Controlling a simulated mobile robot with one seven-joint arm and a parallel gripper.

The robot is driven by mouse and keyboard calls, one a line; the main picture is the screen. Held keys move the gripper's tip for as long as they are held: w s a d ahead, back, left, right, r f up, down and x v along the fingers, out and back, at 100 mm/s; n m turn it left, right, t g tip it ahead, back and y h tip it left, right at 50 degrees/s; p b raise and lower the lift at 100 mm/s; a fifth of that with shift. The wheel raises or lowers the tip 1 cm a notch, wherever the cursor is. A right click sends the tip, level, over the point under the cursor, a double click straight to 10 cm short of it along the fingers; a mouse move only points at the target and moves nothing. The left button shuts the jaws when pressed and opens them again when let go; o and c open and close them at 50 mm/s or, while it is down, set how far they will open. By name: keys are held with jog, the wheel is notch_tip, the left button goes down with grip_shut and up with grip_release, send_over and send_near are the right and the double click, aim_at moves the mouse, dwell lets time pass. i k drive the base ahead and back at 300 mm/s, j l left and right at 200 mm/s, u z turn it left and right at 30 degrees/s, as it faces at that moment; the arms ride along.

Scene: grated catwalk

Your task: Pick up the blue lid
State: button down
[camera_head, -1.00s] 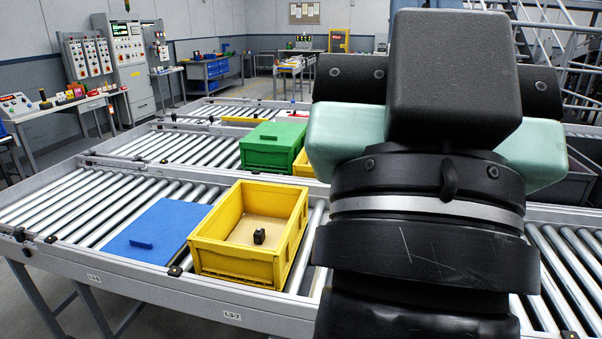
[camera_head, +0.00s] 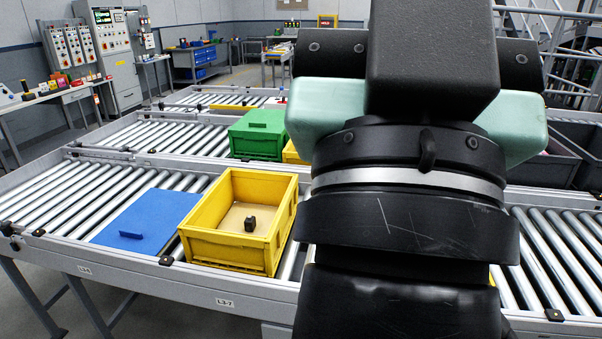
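The blue lid (camera_head: 150,222) is a flat blue panel with a small raised bar handle. It lies flat on the rollers of the near conveyor, to the left of the yellow crate. My arm fills the right of the head view, well to the right of the lid. My gripper's fingers do not show, so I cannot see whether they are open or hold anything.
An open yellow crate (camera_head: 193,247) stands just right of the lid, with a small black object (camera_head: 250,223) inside. A green lidded crate (camera_head: 258,146) stands behind. Bare rollers (camera_head: 50,200) lie left of the lid. A dark grey bin (camera_head: 548,168) is at right.

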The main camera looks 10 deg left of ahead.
aim_at(145, 227)
jog(key=i+j+u, duration=0.95)
jog(key=i+u, duration=0.2)
jog(key=i, duration=0.15)
jog(key=i+j, duration=0.15)
jog(key=i, duration=0.55)
jog(key=i+j, duration=0.15)
jog(key=i, duration=0.5)
